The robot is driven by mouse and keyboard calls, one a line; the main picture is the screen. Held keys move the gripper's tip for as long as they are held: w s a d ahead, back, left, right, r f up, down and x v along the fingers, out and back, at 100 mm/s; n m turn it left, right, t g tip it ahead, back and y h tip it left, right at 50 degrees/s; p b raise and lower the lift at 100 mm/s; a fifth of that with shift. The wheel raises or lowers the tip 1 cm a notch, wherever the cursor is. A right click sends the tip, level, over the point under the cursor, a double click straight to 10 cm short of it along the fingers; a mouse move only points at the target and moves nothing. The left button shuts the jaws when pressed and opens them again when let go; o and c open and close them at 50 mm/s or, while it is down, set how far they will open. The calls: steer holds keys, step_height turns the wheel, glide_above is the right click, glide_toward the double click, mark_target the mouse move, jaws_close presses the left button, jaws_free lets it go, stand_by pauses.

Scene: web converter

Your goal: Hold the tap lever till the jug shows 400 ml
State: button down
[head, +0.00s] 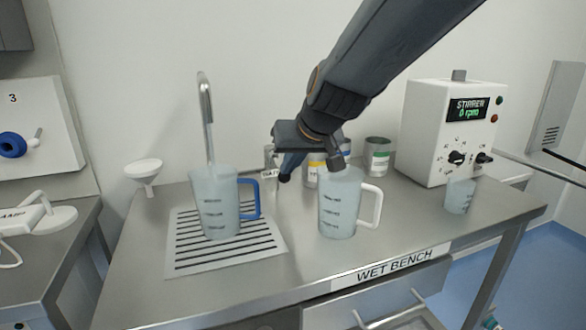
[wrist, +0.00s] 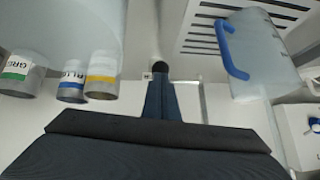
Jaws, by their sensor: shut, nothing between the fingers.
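A pale translucent jug with a blue handle (head: 215,205) stands upright on the slotted drain plate (head: 180,262), under the curved metal tap spout (head: 207,115). Its marks are too small to read, and I cannot make out a water level. The same jug shows in the wrist view (wrist: 262,55). My gripper (head: 286,172) is shut and empty, pointing down behind and right of that jug. In the wrist view a dark round knob (wrist: 161,67), perhaps the tap lever's end, sits right at my fingertips (wrist: 161,85). I cannot tell whether they touch.
A second jug with a white handle (head: 340,205) stands right of the drain plate, close in front of my arm. Several labelled cans, one green-banded (head: 377,157), stand behind it. A stirrer box (head: 450,130), a small beaker (head: 459,194) and a white funnel (head: 143,170) are also on the bench.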

steer(key=shift+d+f+b, duration=0.1)
steer(key=shift+f+b, duration=1.5)
steer(key=shift+f, duration=0.2)
steer(key=shift+s+f, duration=0.1)
stand_by(6.1)
